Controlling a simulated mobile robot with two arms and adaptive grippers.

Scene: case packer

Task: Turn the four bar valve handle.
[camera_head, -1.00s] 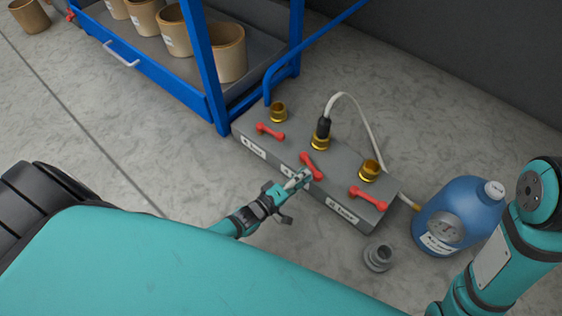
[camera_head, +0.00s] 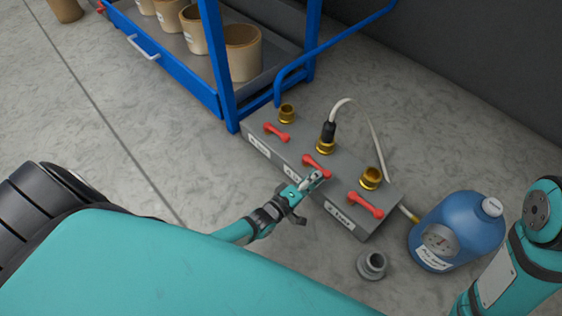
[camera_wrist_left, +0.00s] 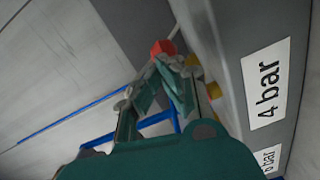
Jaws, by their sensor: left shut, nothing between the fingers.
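The grey valve box (camera_head: 368,232) lies on the floor with three red handles on top. The middle red handle (camera_head: 317,166) sits behind the middle label (camera_head: 292,171), and lies about parallel to the other two. The wrist view shows a "4 bar" label (camera_wrist_left: 267,84) close up and a red handle end (camera_wrist_left: 162,47) just past my fingertips. My left gripper (camera_head: 316,177) is shut and empty at the near side of the middle handle; whether it touches the handle I cannot tell. My right gripper is out of view.
Red handles sit to the left (camera_head: 276,132) and right (camera_head: 366,205). Brass fittings line the box's back, the middle one with a hose (camera_head: 345,103). A blue tank (camera_head: 462,235), a grey fitting (camera_head: 372,264) and a blue cart (camera_head: 223,85) with pots stand nearby.

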